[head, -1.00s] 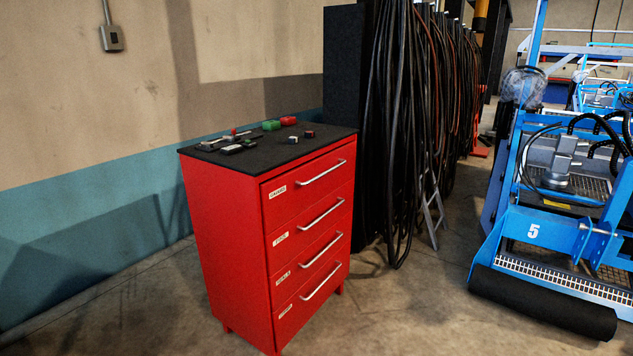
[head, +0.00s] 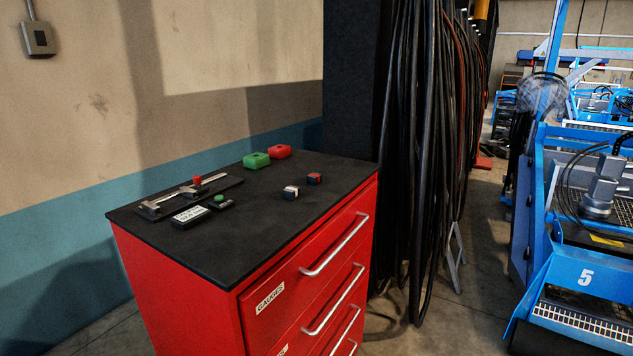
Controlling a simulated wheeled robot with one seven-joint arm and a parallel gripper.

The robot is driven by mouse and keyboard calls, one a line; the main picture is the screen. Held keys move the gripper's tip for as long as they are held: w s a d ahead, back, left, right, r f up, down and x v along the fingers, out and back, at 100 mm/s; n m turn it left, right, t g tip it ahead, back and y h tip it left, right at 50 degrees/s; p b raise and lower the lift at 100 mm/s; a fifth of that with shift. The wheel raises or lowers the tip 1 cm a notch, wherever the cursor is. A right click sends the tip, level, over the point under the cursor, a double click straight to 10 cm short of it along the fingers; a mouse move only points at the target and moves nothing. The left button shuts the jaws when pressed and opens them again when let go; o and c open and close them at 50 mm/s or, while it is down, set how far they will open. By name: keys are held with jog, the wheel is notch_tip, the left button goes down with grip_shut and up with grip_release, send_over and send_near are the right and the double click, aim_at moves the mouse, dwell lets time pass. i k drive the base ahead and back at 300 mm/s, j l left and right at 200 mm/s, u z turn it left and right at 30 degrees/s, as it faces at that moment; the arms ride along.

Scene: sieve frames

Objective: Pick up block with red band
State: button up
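A small dark block with a red band (head: 314,178) sits on the black top of the red drawer cabinet (head: 262,222), toward its right side. A similar small dark block with a white band (head: 291,192) stands just in front and to the left of it, apart from it. My gripper is not in view.
A green box (head: 256,160) and a red box (head: 280,151) sit at the cabinet's back edge. A caliper (head: 180,196) and a labelled device (head: 190,215) lie left. Hanging black cables (head: 415,150) stand close on the right. The cabinet top's front is clear.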

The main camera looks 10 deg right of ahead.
aim_at(314, 179)
jog(key=i+l+u, duration=0.15)
jog(key=i+l, duration=0.2)
jog(key=i+l+u, duration=0.2)
jog(key=l, duration=0.25)
jog(key=i+l+u, duration=0.15)
jog(key=i+l, duration=0.25)
jog(key=l, duration=0.1)
